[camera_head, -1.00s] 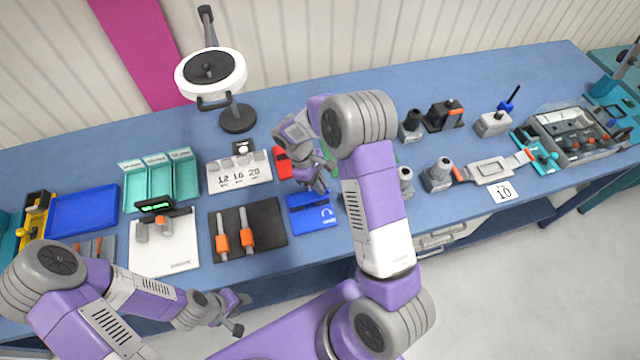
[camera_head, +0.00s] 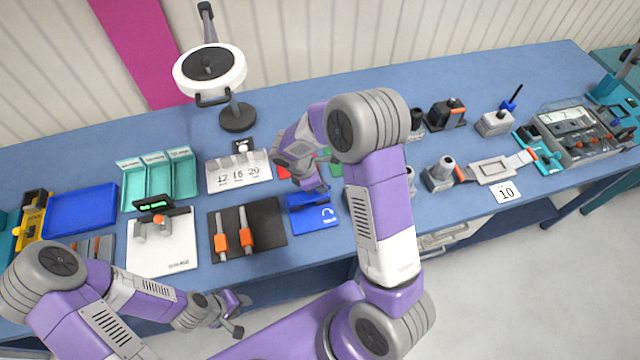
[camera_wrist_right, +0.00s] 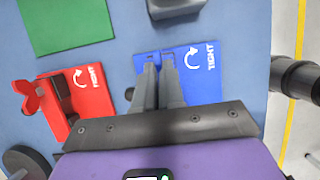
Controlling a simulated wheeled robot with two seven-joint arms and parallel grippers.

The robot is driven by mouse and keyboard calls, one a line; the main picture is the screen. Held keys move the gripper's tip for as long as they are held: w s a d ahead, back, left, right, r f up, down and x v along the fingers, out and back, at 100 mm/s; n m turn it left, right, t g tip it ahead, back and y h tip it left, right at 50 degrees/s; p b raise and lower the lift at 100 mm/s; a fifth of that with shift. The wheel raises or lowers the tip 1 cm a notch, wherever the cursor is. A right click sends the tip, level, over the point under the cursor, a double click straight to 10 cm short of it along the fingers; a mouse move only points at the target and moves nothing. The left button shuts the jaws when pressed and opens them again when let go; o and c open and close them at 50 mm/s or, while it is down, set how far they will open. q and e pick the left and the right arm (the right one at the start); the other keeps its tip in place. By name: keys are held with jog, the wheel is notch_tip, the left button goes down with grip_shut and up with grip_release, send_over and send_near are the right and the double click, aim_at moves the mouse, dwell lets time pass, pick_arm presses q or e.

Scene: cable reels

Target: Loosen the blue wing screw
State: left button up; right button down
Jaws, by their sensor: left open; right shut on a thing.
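The blue block (camera_head: 318,218) with a white curved arrow lies near the table's front edge. In the right wrist view the same block (camera_wrist_right: 204,84) shows the arrow and the word "TIGHT". My right gripper (camera_head: 316,188) is over this block, and in the wrist view its fingers (camera_wrist_right: 159,62) are close together on it. It is shut on the blue wing screw, which the fingers hide almost wholly; its angle cannot be told. My left gripper (camera_head: 238,314) is open and empty, low in front of the table.
A red block with a red wing screw (camera_wrist_right: 30,95) stands left of the blue one in the wrist view. A green plate (camera_wrist_right: 65,22) lies beyond. A black mat (camera_head: 270,222) with orange-banded tools is left of the blue block, and grey fixtures (camera_head: 440,175) stand to the right.

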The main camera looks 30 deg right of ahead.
aim_at(311, 196)
dwell(0.5)
jog(key=c, duration=1.2)
grip_release()
jog(key=shift+c, duration=0.2)
jog(key=shift+r, duration=0.1)
jog(key=v, duration=0.7)
jog(key=shift+r, duration=0.2)
jog(key=shift+a, duration=0.15)
